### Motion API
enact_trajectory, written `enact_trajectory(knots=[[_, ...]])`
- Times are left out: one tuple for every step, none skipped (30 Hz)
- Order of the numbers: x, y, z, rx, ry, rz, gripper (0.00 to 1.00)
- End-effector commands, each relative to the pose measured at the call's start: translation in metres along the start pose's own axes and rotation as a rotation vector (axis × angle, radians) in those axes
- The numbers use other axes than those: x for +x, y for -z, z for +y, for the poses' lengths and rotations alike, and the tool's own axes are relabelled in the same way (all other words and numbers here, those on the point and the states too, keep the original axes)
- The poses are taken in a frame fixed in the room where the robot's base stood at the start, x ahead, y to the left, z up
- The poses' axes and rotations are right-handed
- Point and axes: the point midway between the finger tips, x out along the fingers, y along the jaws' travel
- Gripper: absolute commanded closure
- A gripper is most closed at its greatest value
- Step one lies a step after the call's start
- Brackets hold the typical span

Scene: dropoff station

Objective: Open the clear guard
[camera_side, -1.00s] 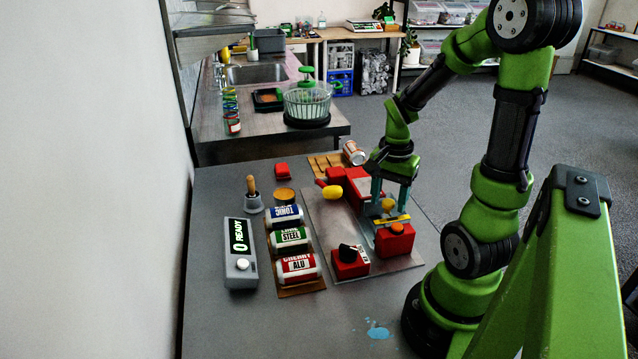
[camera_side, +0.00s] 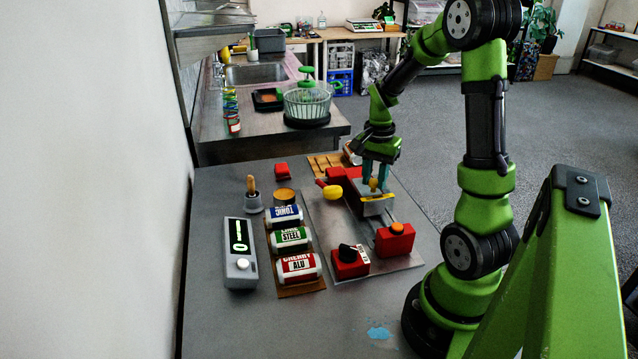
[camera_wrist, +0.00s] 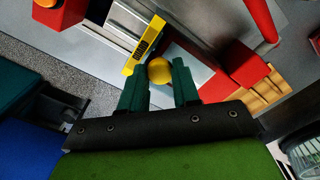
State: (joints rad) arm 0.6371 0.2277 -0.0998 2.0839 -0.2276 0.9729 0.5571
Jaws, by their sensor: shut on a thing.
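The clear guard (camera_side: 374,207) is a see-through cover with a yellow strip (camera_side: 379,197) along its near edge and a round yellow knob (camera_side: 373,184) on top. It sits on the rails of the grey machine plate, near the red block at the back. My gripper (camera_side: 375,181) points down and is shut on the yellow knob. In the wrist view the knob (camera_wrist: 159,70) lies between my two dark green fingertips, beside the yellow strip (camera_wrist: 142,47). The near red box (camera_side: 395,241) with an orange button stands uncovered in front of the guard.
A yellow-ended red lever (camera_side: 332,192) stands just left of the guard. A red box with a black knob (camera_side: 350,262) is at the plate's front left. The table's front is clear, with a blue patch (camera_side: 378,333).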

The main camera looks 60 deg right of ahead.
Motion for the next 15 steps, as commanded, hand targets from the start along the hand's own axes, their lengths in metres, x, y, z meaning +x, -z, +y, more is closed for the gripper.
enact_trajectory(knots=[[0.0, 0.007, -0.007, 0.001, 0.002, 0.003, 1.0], [-0.001, 0.011, -0.01, 0.002, 0.002, 0.003, 1.0], [-0.001, 0.014, -0.013, 0.002, 0.003, 0.004, 1.0], [-0.001, 0.016, -0.015, 0.001, 0.003, 0.004, 1.0], [-0.001, 0.017, -0.017, 0.0, 0.003, 0.004, 1.0], [-0.001, 0.018, -0.018, 0.0, 0.003, 0.005, 1.0], [-0.001, 0.019, -0.019, 0.0, 0.004, 0.005, 1.0], [-0.001, 0.019, -0.019, -0.001, 0.004, 0.005, 1.0], [-0.001, 0.019, -0.019, -0.001, 0.004, 0.005, 1.0], [-0.002, 0.019, -0.019, -0.001, 0.004, 0.005, 1.0], [-0.002, 0.019, -0.019, -0.001, 0.004, 0.005, 1.0], [-0.002, 0.019, -0.019, -0.001, 0.004, 0.006, 1.0], [-0.002, 0.019, -0.019, -0.001, 0.004, 0.006, 1.0], [-0.002, 0.019, -0.019, -0.001, 0.004, 0.006, 1.0], [-0.002, 0.019, -0.019, -0.001, 0.004, 0.006, 1.0]])
